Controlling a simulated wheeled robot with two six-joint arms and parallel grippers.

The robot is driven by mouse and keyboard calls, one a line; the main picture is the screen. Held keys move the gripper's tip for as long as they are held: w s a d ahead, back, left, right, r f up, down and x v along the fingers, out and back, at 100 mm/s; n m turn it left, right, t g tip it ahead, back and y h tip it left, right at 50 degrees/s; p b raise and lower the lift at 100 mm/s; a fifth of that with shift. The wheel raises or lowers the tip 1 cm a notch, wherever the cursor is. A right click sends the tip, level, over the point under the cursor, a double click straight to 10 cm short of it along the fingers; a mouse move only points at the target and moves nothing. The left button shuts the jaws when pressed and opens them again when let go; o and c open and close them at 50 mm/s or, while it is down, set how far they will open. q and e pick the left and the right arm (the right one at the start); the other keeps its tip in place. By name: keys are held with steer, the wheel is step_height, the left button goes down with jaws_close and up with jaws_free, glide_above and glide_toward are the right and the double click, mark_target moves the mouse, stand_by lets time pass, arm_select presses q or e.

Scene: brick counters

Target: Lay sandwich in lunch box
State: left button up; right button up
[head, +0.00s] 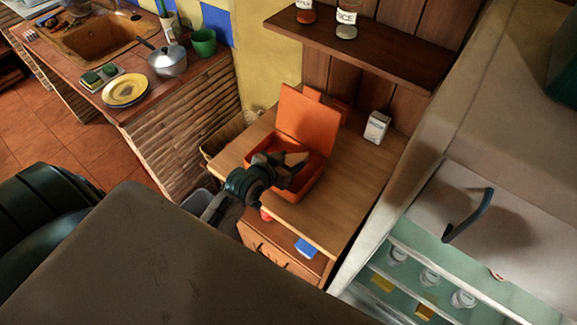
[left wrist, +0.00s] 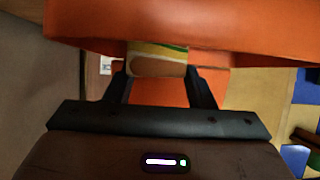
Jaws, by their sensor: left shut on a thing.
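The orange lunch box (head: 313,182) stands open on a small wooden cabinet, its lid (head: 305,122) raised at the back. My left gripper (head: 288,169) is over the box opening in the head view and shut on the sandwich (head: 296,158), a tan wedge. In the left wrist view the sandwich (left wrist: 158,63) sits between the two fingers of the gripper (left wrist: 160,88), with pale, yellow and green layers showing. Orange box surfaces (left wrist: 240,35) lie close around it there. I cannot tell whether the sandwich touches the box floor. My right gripper is out of view.
A white carton (head: 376,127) stands right of the box on the wooden top (head: 352,180). A shelf (head: 370,45) with bottles hangs above. An open fridge (head: 440,240) is at the right. A basket (head: 222,135) is behind left.

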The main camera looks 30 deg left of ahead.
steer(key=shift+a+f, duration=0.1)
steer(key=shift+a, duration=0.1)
arm_select(q)
steer(key=shift+f, duration=0.7)
steer(key=o, duration=0.6)
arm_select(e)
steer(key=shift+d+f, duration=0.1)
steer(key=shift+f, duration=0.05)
